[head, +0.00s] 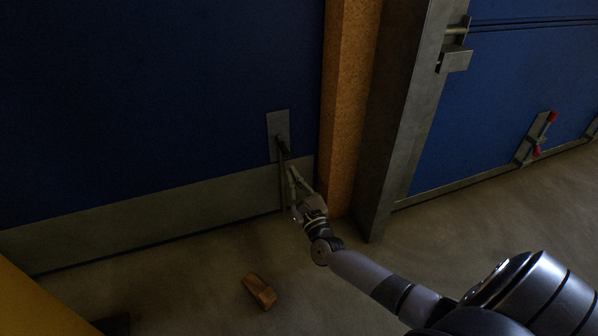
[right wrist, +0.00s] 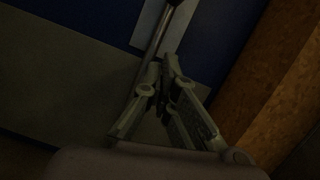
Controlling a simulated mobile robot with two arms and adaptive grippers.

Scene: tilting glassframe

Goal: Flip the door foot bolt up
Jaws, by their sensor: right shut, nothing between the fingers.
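The door foot bolt (head: 281,150) is a dark rod on a grey mounting plate (head: 277,124) low on the blue door (head: 160,90), near its right edge. In the right wrist view the bolt's rod (right wrist: 157,38) runs down from the plate towards my fingers. My right gripper (head: 290,172) is at the bolt, shut with nothing between its fingers. It also shows in the right wrist view (right wrist: 165,75), with its fingertips beside or against the rod; contact is unclear. The bolt's lower part is partly hidden by the gripper. My left gripper is not in view.
A wooden wedge-like block (head: 260,291) lies on the floor (head: 190,280) in front of the door. An orange-brown post (head: 347,110) and grey frame (head: 395,120) stand right of the bolt. Another blue door (head: 490,110) with a red-ended latch (head: 540,137) is farther right.

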